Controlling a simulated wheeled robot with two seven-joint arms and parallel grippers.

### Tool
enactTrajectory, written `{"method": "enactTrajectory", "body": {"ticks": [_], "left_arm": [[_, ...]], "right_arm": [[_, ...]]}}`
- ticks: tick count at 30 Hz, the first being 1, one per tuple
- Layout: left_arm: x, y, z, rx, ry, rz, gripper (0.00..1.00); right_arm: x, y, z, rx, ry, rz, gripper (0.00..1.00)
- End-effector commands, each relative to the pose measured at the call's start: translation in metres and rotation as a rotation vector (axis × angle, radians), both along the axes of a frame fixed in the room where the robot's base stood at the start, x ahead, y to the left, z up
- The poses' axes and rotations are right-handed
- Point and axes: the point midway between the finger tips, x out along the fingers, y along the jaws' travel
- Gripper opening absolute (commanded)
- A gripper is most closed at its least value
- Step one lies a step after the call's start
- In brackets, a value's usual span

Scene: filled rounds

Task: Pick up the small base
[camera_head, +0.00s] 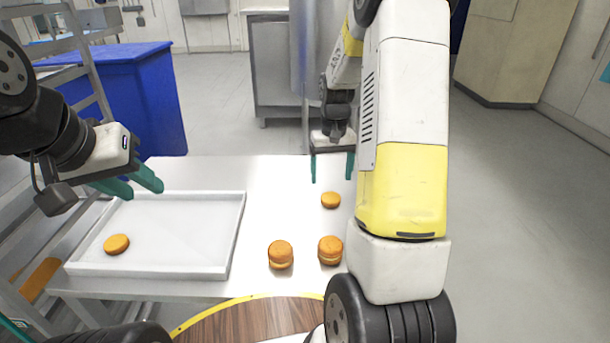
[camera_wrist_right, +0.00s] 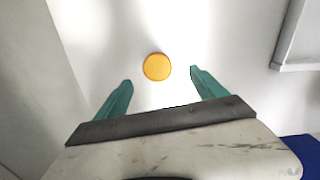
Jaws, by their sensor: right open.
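A small orange-brown round base (camera_head: 330,200) lies alone on the white table, toward its far right part. My right gripper (camera_head: 333,168) is open and empty above the table, beyond this round. In the right wrist view one orange round (camera_wrist_right: 157,67) lies ahead of the open fingers (camera_wrist_right: 158,92), roughly centred between them and not touched. Another single round (camera_head: 116,245) lies in the white tray (camera_head: 236,240). My left gripper (camera_head: 146,190) hangs over the tray's far left corner, its fingers apart with nothing seen between them.
Two taller rounds, each looking layered, stand near the table's front: one on the left (camera_head: 280,255), one on the right (camera_head: 330,251). The white table (camera_head: 265,185) is clear around the far round. A blue cabinet (camera_head: 140,100) stands behind on the left.

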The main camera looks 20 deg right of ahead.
Motion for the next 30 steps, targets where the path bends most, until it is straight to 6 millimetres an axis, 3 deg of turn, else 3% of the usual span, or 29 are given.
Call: {"method": "enactTrajectory", "body": {"ticks": [19,28,30], "left_arm": [[0.0,0.0,0.0,0.0,0.0,0.0,0.36],[0.0,0.0,0.0,0.0,0.0,0.0,0.36],[0.0,0.0,0.0,0.0,0.0,0.0,0.36]], "right_arm": [[-0.002,-0.007,-0.077,-0.002,0.007,-0.001,0.81],[-0.001,-0.007,-0.081,-0.003,0.004,-0.001,0.81],[-0.001,-0.007,-0.081,-0.003,0.004,-0.001,0.69]]}}
